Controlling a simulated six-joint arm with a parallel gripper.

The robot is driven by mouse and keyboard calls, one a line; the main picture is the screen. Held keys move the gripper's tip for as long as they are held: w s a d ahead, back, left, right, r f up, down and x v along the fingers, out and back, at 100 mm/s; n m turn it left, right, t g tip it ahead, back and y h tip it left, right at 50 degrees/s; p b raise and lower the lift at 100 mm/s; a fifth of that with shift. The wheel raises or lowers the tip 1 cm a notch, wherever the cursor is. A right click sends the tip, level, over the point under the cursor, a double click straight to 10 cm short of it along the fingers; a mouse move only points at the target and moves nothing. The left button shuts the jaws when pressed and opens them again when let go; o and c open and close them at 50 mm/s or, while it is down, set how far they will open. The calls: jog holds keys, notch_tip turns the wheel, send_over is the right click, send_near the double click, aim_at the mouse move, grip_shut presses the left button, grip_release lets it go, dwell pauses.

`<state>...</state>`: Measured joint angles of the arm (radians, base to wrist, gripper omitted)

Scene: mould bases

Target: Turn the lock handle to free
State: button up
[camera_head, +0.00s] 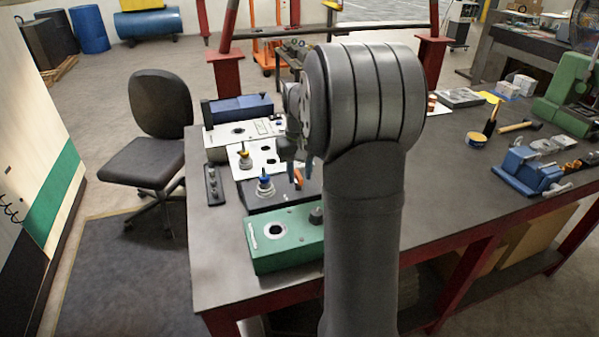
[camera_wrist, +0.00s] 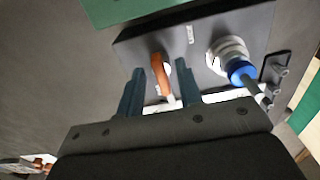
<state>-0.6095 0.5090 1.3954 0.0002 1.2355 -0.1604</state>
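The lock handle is an orange lever (camera_wrist: 160,72) on a black mould base (camera_wrist: 200,22), which also shows in the head view (camera_head: 258,202). My gripper (camera_wrist: 159,68) is open, with its two blue-grey fingers on either side of the lever in the wrist view. I see a gap on each side of the lever, and cannot tell how deep the fingertips reach. In the head view my gripper (camera_head: 296,172) is low over the right part of the black base, partly behind my arm.
A blue-topped fitting with a white collar (camera_wrist: 225,52) stands on the black base beside the lever. A green base (camera_head: 264,258) is in front; white plates (camera_head: 252,158) and a blue block (camera_head: 240,108) are behind. A dark strip (camera_head: 214,185) lies left.

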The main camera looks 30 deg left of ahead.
aim_at(299, 176)
notch_tip(299, 176, up, 17)
jog(key=shift+r, duration=0.2)
dwell(0.5)
jog(key=shift+f, duration=0.15)
notch_tip(299, 176, down, 17)
jog(key=shift+f, duration=0.1)
dwell(0.7)
